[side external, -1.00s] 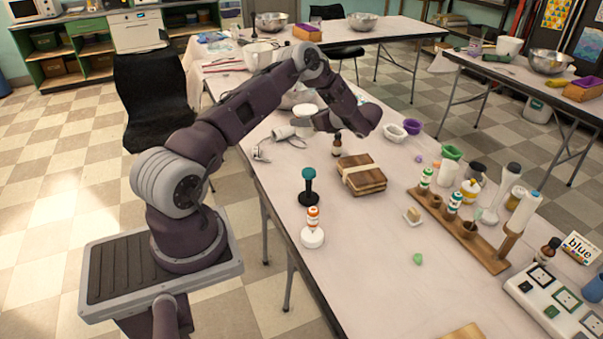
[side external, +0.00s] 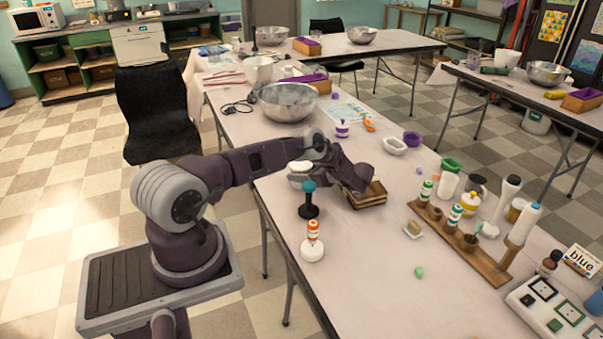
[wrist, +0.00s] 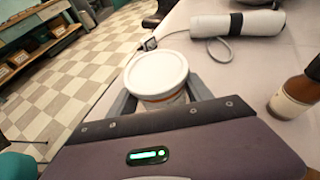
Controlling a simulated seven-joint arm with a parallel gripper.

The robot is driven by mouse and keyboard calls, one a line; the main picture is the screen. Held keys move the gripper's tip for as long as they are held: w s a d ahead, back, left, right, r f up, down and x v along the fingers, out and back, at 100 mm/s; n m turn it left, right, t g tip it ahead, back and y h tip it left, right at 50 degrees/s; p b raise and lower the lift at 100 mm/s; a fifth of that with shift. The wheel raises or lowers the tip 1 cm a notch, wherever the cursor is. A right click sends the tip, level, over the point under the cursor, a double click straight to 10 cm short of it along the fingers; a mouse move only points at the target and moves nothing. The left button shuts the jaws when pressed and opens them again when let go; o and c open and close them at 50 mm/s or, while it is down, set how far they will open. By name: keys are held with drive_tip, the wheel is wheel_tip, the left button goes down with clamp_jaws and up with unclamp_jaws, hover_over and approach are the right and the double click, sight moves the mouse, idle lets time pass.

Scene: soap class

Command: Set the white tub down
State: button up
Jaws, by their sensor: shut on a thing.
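The white tub with a round white lid (wrist: 158,74) sits upright between the two grey fingers of my gripper (wrist: 160,100) in the wrist view. The fingers are shut on its sides. In the side view the tub (side external: 300,167) shows as a small white shape at the end of my gripper (side external: 302,177), low over the near-left part of the table. The tub's base is hidden, so I cannot tell whether it touches the table.
A black stand with a teal knob (side external: 308,198) is close in front of my gripper. Wooden boards (side external: 368,197) lie just right. A brown bottle (wrist: 298,94) and a grey-white appliance (wrist: 238,23) are near. The table's left edge is close.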

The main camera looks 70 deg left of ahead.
drive_tip(key=o, duration=1.5)
drive_tip(key=shift+f, duration=0.1)
drive_tip(key=shift+c, duration=0.2)
